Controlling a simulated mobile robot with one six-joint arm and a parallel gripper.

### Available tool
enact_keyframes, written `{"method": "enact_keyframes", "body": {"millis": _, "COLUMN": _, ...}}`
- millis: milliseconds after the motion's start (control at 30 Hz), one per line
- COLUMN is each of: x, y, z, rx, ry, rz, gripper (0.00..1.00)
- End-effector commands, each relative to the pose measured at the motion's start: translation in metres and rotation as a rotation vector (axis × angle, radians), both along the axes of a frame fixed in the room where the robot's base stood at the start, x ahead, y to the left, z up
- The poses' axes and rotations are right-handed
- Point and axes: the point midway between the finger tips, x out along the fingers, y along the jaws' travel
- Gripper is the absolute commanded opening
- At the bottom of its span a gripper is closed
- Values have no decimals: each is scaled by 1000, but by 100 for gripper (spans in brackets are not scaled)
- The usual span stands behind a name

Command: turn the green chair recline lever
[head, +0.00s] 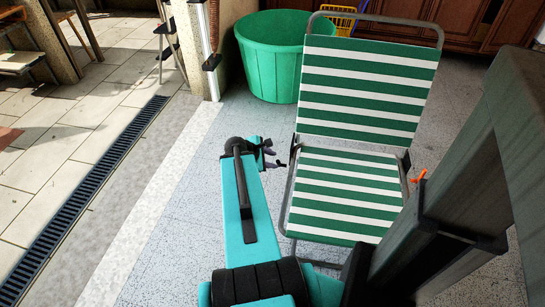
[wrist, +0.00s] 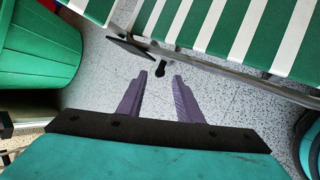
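The folding chair (head: 360,85) has green and white stripes and a grey tube frame. It stands to the right of my gripper (head: 274,157) in the head view. In the wrist view the striped chair (wrist: 243,28) fills the upper right. A dark flat lever (wrist: 128,47) sits at the chair's side joint, and a small black knob (wrist: 161,70) shows near it, just past my fingertips. In the head view the lever is hard to make out. My gripper (wrist: 162,82) is open, with nothing between its fingers; the knob appears in line with the gap.
A green tub (head: 270,60) stands behind and left of the chair; it also shows at the left of the wrist view (wrist: 38,45). Wooden cabinets (head: 463,18) line the back. A small orange part (head: 418,178) shows at the chair's right side. The floor left of my arm is clear.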

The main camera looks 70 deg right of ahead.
Motion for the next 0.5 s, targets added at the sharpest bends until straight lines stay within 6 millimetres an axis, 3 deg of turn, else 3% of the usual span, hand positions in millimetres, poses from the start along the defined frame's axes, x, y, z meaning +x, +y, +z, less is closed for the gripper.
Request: {"method": "enact_keyframes", "body": {"millis": 500, "x": 5, "y": 13, "z": 19, "rx": 0, "ry": 0, "rz": 2, "gripper": 32}}
